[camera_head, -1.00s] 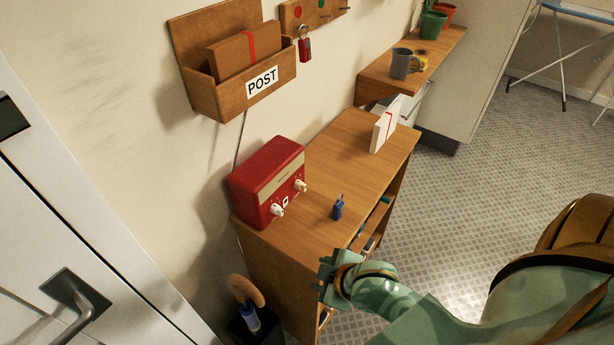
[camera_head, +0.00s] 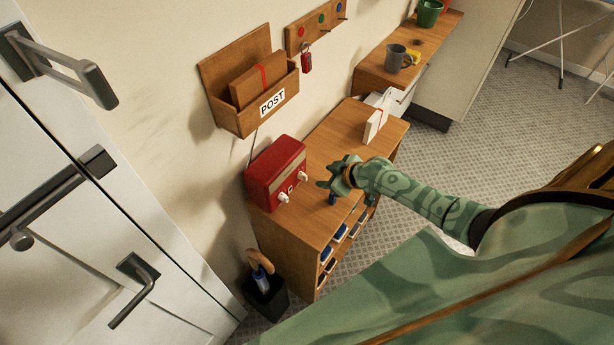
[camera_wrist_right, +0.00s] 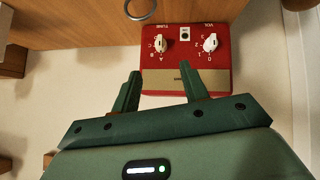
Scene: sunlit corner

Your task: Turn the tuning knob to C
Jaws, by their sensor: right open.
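The red radio (camera_head: 272,168) stands on the wooden cabinet by the wall. Its white tuning knob (camera_wrist_right: 158,45) shows upside down in the right wrist view, marked TUNE with letters around it; I cannot tell its exact setting. It is the right-hand knob (camera_head: 303,177) in the head view. The volume knob (camera_wrist_right: 210,43) is beside it. My right gripper (camera_head: 325,177) is open and empty, in front of the radio and apart from the knobs. In the wrist view its two fingers (camera_wrist_right: 160,88) point toward the radio. My left gripper is out of view.
White envelopes (camera_head: 377,122) stand farther back. The post box (camera_head: 232,115) hangs above the radio. An umbrella stand (camera_head: 266,296) is beside the cabinet.

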